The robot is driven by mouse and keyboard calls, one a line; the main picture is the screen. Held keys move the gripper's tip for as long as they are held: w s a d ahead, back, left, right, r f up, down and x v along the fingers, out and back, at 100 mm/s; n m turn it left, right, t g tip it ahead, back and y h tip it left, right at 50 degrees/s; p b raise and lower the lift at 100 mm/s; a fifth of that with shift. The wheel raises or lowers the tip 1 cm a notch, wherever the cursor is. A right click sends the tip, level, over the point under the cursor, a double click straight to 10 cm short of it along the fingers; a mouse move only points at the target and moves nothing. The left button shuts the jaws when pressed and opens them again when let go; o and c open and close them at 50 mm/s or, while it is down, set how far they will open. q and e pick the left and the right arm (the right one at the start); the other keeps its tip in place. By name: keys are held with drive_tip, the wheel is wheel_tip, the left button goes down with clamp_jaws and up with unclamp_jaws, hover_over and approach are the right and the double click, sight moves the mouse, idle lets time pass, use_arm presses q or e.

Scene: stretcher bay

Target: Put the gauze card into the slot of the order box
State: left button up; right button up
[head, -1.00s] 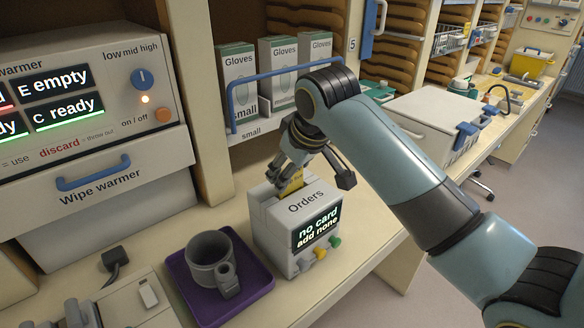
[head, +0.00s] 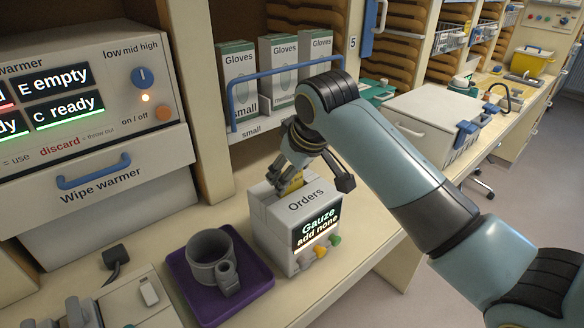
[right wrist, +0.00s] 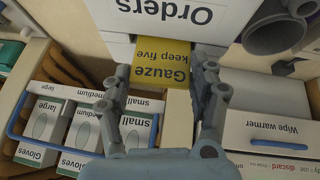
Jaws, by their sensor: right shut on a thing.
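The order box (head: 270,225) is a pale box on the counter, labelled "Orders". In the head view the card (head: 292,183) shows as a small yellow piece below the fingers. My left gripper is not clearly in view.
A purple tray (head: 262,283) with a grey mug (head: 203,262) stands left of the box. Glove boxes (head: 238,80) stand on the shelf behind, with a blue rail (head: 285,71) in front. A wipe warmer (head: 100,187) is at the left.

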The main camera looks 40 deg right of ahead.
drive_tip(key=shift+f, duration=0.15)
drive_tip(key=o, duration=1)
drive_tip(key=v, duration=1.2)
